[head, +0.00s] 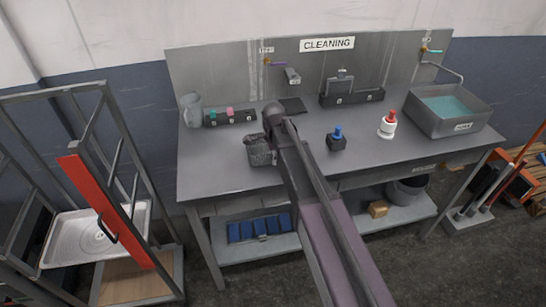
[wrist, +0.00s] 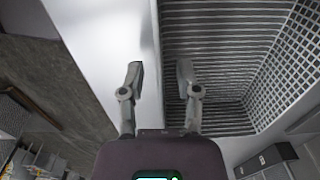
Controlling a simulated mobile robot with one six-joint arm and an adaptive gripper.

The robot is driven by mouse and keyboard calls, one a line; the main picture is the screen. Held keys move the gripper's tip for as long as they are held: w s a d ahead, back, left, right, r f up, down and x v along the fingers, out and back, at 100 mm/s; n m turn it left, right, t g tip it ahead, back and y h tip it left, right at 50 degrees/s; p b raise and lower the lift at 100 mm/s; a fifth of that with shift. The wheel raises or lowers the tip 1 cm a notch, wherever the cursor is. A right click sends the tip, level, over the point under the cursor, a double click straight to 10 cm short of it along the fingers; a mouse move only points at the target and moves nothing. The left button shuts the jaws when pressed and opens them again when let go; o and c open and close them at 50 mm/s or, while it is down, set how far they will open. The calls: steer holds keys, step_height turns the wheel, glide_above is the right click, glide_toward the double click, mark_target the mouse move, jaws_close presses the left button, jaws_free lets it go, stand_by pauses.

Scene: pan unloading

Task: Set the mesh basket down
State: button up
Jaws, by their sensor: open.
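The mesh basket (head: 261,154) is a small grey wire basket near the front left part of the grey table (head: 222,168). It appears to rest on the tabletop. In the wrist view its mesh wall (wrist: 289,62) and ribbed bottom (wrist: 215,50) fill the upper right. My gripper (head: 270,128) is at the basket's top; my arm hides part of the basket's right side. In the wrist view my gripper (wrist: 160,68) is open, one finger on each side of the basket's near edge, with gaps visible. The finger contact points are hidden in the head view.
A grey mug (head: 192,109) and a black box with small coloured items (head: 230,118) stand behind left. A blue-topped block (head: 337,141), a white bottle with red cap (head: 387,125) and a sink (head: 440,118) are right. A rack with a metal tray (head: 75,235) stands left.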

step_height(320, 180, up, 12)
steer(key=p, duration=1.1)
steer(key=shift+f, duration=0.15)
steer(key=shift+s, duration=0.1)
stand_by(0.5)
steer(key=s+d+n, duration=1.4)
steer(key=s+d, duration=0.4)
steer(key=d, duration=0.3)
steer(key=shift+s+n, duration=0.3)
steer(key=shift+n, duration=0.1)
steer(key=shift+a, duration=0.1)
step_height(320, 180, down, 2)
steer(key=shift+f+b, duration=0.25)
steer(key=shift+b, duration=0.8)
